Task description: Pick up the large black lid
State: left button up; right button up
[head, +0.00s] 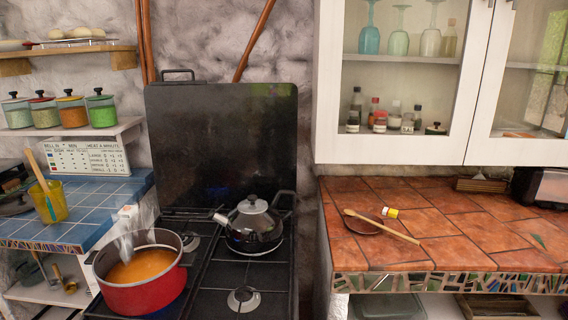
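A large flat black lid-like panel (222,145) stands upright at the back of the stove (213,270), against the stone wall. Its surface is worn and smudged. A black handle-like loop (178,74) shows above its top left edge; I cannot tell whether it is attached. A kettle (255,232) stands on the rear right burner in front of the panel and hides part of its lower right. The kettle has its own small dark lid with a knob. Neither of my grippers is in view.
A red pot (145,284) of orange soup steams at the front left. A blue-tiled counter (85,205) with a yellow cup (48,200) is left. The orange-tiled counter (460,235), mostly clear, holds a wooden spoon (385,228) on a dark dish. A white cabinet (328,100) hangs above.

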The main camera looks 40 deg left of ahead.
aim_at(18, 204)
jog(key=u, duration=2.9)
jog(key=z, duration=0.5)
jog(key=i+j+z, duration=0.4)
jog(key=j+z, duration=0.15)
jog(key=i+j+z, duration=0.15)
jog(key=j+z, duration=0.15)
jog(key=i+j+z, duration=0.1)
jog(key=j+z, duration=0.2)
jog(key=j, duration=0.15)
jog(key=j+z, duration=0.3)
jog(key=i+j, duration=0.05)
jog(key=j, duration=0.05)
